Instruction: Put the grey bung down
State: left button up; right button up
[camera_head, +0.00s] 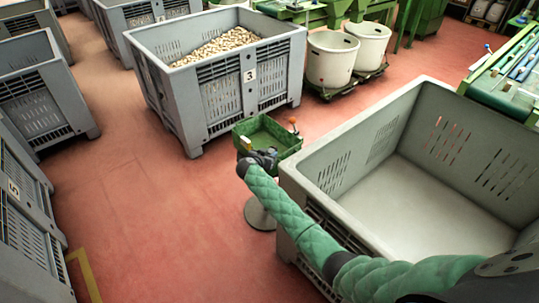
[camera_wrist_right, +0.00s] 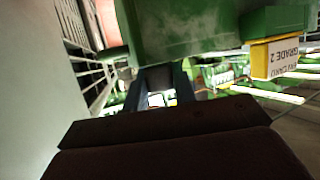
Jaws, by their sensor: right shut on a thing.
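My right gripper (camera_head: 264,157) is at the near side of a small green tray (camera_head: 268,134) on a round-footed stand. In the right wrist view, my right gripper (camera_wrist_right: 160,92) has its two dark fingers shut on a small grey piece, apparently the grey bung (camera_wrist_right: 158,77). The green tray's side (camera_wrist_right: 185,35) fills the top of that view, close beyond the fingertips. The bung is hidden in the head view behind the gripper, and I cannot tell whether it touches the tray. My left gripper is not in view.
A large empty grey crate (camera_head: 372,235) stands close to the right of the tray. Another grey crate (camera_head: 180,105), numbered 3, holds many corks behind it. An orange-topped knob (camera_head: 293,121) stands at the tray's right edge. Red floor (camera_head: 150,210) is clear to the left.

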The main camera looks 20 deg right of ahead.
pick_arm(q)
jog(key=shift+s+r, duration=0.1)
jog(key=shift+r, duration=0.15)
pick_arm(e)
jog(key=o, duration=0.9)
jog(key=shift+o, duration=0.2)
jog(key=shift+r, duration=0.2)
pick_arm(q)
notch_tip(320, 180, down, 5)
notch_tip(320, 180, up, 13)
jog(key=b, duration=0.2)
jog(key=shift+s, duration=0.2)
pick_arm(e)
jog(key=v, duration=1.2)
